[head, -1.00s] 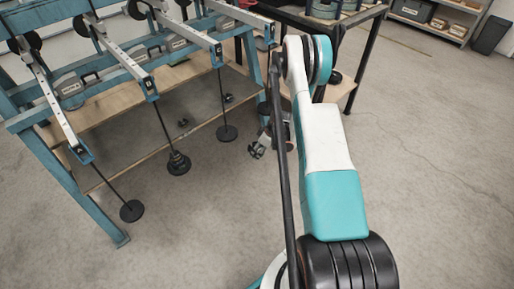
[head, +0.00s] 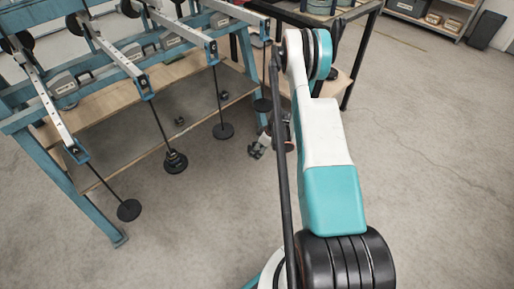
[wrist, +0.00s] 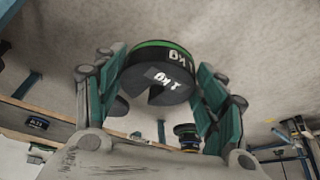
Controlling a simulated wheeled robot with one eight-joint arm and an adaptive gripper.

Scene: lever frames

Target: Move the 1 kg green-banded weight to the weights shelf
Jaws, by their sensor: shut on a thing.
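In the wrist view the black weight (wrist: 160,82) with a green band and a "1 kg" mark sits between the two teal-padded fingers of my gripper (wrist: 160,88). The gripper is shut on it, with a finger at each side. A slot shows in the weight's face. In the head view my gripper (head: 257,147) is small and partly hidden behind my arm, beside the lever bench. I cannot make out the weight there. I cannot tell which surface is the weights shelf.
The blue lever bench (head: 110,232) stands at left with several hanging rods. One rod holds a disc stack (head: 175,162). Small dark pieces (head: 179,121) lie on its lower shelf. A dark-framed cart (head: 357,62) stands behind my arm. The floor at right is clear.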

